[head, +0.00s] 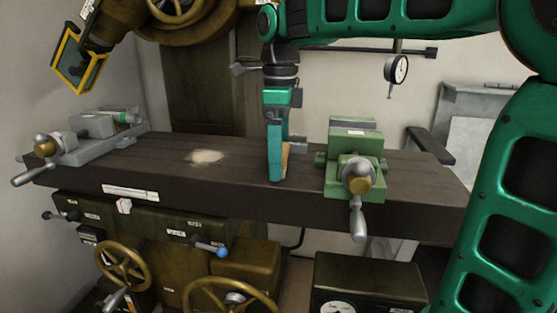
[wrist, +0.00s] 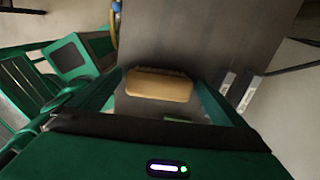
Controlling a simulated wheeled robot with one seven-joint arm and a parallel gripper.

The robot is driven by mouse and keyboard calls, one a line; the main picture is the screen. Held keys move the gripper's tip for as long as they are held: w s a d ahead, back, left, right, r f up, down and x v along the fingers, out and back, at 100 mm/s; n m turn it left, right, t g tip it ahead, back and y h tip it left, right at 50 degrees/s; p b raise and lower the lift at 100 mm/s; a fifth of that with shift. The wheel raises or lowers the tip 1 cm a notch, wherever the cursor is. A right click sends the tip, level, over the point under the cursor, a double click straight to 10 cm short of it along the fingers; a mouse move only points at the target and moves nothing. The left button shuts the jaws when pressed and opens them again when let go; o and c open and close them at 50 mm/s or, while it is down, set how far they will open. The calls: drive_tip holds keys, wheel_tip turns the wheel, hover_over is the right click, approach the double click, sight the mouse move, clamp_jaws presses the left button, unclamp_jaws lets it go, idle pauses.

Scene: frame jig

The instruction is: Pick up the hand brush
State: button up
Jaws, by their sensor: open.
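The hand brush (wrist: 158,84) shows in the wrist view as a tan wooden block with a thin darker fringe along its far edge. It lies in the space between the fingers of my gripper, which is open. In the head view my gripper (head: 276,176) points straight down at the dark workbench top, between the two vises. A narrow tan strip of the brush (head: 285,160) shows just right of the near finger. That finger hides most of the brush. I cannot tell whether either finger touches it.
A green vise (head: 354,168) stands close on the right of my gripper, its handle over the front edge. A grey vise (head: 92,128) is at the bench's left end. A pale dust patch (head: 207,156) lies on the otherwise clear bench top (head: 165,165). Handwheels (head: 123,265) are below.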

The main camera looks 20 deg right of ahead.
drive_tip(key=c, duration=1.2)
drive_tip(key=shift+o, duration=0.2)
drive_tip(key=shift+r, duration=0.15)
drive_tip(key=shift+r, duration=0.6)
wheel_tip(320, 180, up, 3)
drive_tip(key=shift+f, duration=0.2)
drive_tip(key=s+a+r, duration=0.6)
drive_tip(key=a+r, duration=0.1)
drive_tip(key=a, duration=0.2)
drive_tip(key=shift+s+a, duration=0.3)
drive_tip(key=shift+a, duration=0.05)
